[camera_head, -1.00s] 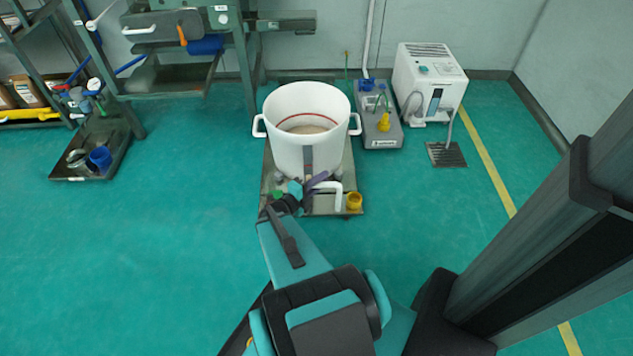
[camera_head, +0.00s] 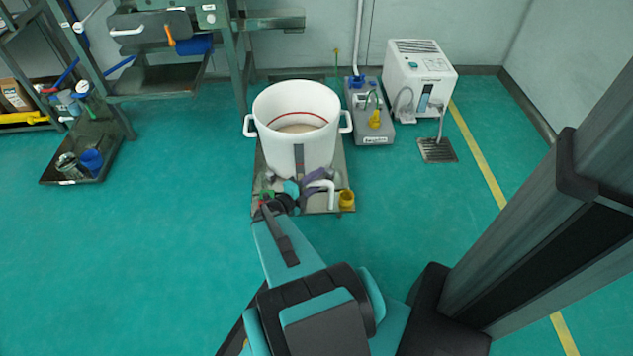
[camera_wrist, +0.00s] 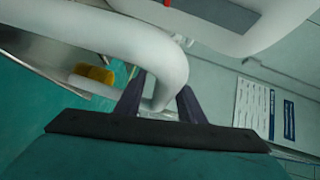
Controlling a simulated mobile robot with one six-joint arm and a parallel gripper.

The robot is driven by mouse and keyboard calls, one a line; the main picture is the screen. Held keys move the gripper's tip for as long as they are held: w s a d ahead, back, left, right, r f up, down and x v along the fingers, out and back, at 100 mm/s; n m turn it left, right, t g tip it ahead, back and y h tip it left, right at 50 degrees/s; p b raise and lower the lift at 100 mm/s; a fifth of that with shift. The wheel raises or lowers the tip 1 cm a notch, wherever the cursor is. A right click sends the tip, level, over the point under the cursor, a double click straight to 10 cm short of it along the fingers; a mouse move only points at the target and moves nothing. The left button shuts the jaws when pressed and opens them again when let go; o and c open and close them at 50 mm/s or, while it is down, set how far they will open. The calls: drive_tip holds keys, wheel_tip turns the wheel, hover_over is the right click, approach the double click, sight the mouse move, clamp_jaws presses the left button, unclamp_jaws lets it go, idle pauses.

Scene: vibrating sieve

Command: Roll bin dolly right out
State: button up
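The bin dolly (camera_head: 258,201) is a low metal platform on the floor, carrying a large white round bin (camera_head: 272,136) with side handles and a red ring inside. A white bent tube handle (camera_head: 325,184) rises at the dolly's front; it looms large in the wrist view (camera_wrist: 110,32). My gripper (camera_head: 308,185) is at this handle. In the wrist view my two dark fingers (camera_wrist: 161,98) stand either side of the tube's bent end, which hides part of them. I cannot tell whether they are clamped on it or only around it.
A tray (camera_head: 57,180) lies at left.

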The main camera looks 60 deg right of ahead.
drive_tip(key=p+v, duration=0.3)
drive_tip(key=v, duration=1)
drive_tip(key=shift+a, duration=0.3)
drive_tip(key=shift+r, duration=0.1)
idle(0.5)
